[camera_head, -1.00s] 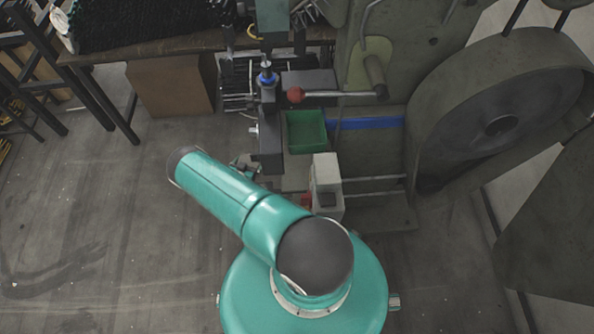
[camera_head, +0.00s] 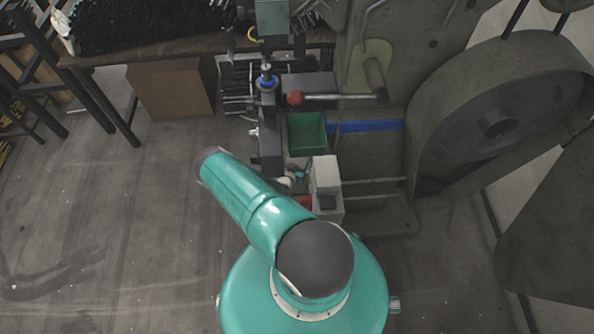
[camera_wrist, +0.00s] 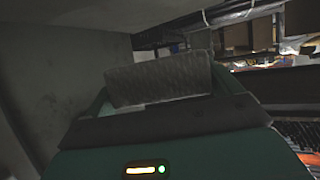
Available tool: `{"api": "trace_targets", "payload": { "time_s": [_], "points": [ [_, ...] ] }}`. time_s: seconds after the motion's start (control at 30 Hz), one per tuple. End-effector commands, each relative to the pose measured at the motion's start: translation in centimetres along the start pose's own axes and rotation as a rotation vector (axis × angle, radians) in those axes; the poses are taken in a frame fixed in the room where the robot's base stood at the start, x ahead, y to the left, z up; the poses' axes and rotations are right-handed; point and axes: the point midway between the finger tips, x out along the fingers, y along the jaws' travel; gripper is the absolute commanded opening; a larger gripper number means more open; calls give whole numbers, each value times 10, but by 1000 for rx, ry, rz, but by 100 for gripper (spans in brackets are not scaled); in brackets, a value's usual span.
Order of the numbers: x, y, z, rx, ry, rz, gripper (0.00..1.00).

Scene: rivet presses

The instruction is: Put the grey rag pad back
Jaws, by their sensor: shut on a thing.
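The grey rag pad (camera_wrist: 158,78) shows in the wrist view as a pale grey, woven-looking slab, tilted, just beyond the dark edge of my gripper (camera_wrist: 160,103). My gripper is shut on the pad; its fingertips are not clearly visible. In the head view my teal arm covers most of the area in front of the press, and I cannot make out the pad there. Small white and teal parts show between the arm and the grey block.
A green bin (camera_head: 306,132) sits beside the press column (camera_head: 268,125). A red-knobbed lever (camera_head: 296,97) sticks out above it. A pale grey block (camera_head: 326,176) stands in front, with a red item (camera_head: 305,202) next to it. The floor at left is clear.

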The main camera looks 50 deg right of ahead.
Motion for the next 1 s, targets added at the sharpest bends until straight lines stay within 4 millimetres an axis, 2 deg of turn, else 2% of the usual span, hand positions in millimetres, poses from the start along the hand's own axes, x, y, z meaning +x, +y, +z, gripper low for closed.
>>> {"api": "trace_targets", "payload": {
  "time_s": [0.03,0.23,0.43,0.83,0.87,0.9,1.0],
  "points": [
    [3,0,9,0,-1,0,56],
    [10,-1,23,1,0,1,56],
    [20,-1,48,1,-1,-1,56],
    [24,3,53,2,-1,2,56],
    [24,3,53,0,-1,1,94],
    [24,2,53,0,-1,1,100],
    [24,2,53,0,-1,0,100]
  ]
}}
